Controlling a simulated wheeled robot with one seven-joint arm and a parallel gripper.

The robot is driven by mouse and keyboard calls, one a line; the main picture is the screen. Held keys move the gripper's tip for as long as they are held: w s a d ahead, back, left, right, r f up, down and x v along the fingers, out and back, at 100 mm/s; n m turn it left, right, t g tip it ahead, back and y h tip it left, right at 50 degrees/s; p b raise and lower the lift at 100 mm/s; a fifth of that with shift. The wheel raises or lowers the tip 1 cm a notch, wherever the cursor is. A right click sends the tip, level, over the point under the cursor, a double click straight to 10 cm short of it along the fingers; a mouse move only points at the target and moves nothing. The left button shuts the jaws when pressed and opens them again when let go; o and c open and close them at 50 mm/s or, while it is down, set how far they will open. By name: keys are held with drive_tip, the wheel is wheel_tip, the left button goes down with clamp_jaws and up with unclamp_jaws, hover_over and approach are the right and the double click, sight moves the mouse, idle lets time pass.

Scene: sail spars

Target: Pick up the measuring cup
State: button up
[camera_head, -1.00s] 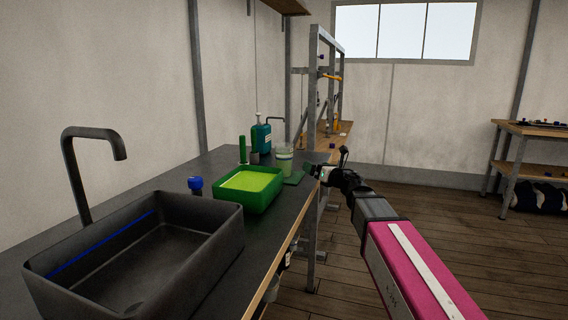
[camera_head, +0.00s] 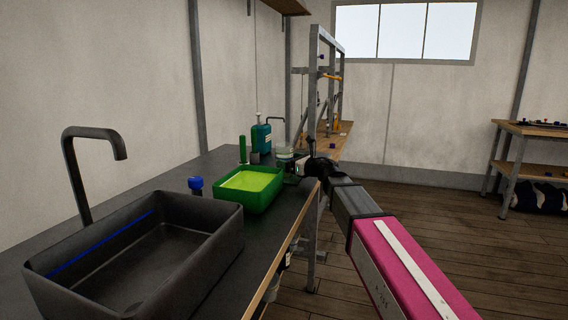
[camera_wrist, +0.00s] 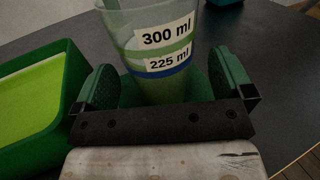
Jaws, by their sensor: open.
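The measuring cup (camera_wrist: 155,40) is a clear, slightly tapered cup with a green band, a blue band and the marks 300 ml and 225 ml. It stands on the dark counter, and in the head view (camera_head: 284,154) my gripper partly hides it. My gripper (camera_wrist: 165,85) is open, with one green-padded finger on each side of the cup's lower part. I cannot tell whether either pad touches it. In the head view my gripper (camera_head: 292,167) is low over the counter at the cup's near side.
A green tub (camera_head: 232,199) with a yellow-green inside stands close left of my gripper. A teal bottle (camera_head: 261,138) and a green-handled item (camera_head: 242,150) stand behind. A dark sink (camera_head: 60,278) fills the near counter (camera_head: 278,225). The counter's right edge is close.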

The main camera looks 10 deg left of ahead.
sight(284, 158)
drive_tip(key=x, duration=0.3)
drive_tip(key=shift+a+r, duration=0.1)
drive_tip(key=shift+a, duration=0.05)
drive_tip(key=c, duration=1.2)
drive_tip(key=shift+r, duration=0.1)
